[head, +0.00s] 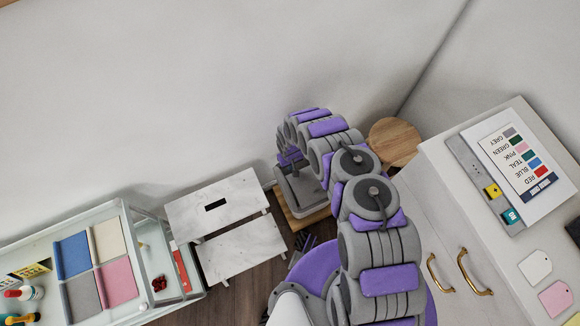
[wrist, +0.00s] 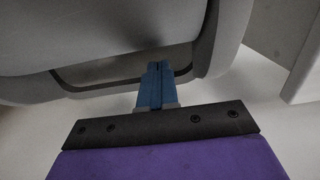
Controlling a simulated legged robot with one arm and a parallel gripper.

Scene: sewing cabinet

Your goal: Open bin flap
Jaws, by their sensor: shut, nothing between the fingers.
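The grey bin (head: 303,192) stands on a wooden base against the wall in the head view, partly hidden by my arm. In the wrist view a smooth grey panel (wrist: 110,35), which looks like the bin's flap, fills the top left. Below its edge is a dark-rimmed gap (wrist: 108,74) within a rounded grey frame (wrist: 215,40). My gripper's blue fingers (wrist: 156,68) are shut together and empty, with their tips in front of this gap. I cannot tell whether they touch the panel. In the head view my gripper (head: 291,160) is over the bin, its tips unclear.
A white step stool (head: 240,246) stands left of the bin. A round wooden stool top (head: 393,142) is behind my arm at right. A white cabinet (head: 455,200) with brass handles takes the right side. A pale trolley (head: 130,225) with coloured cloths is at left.

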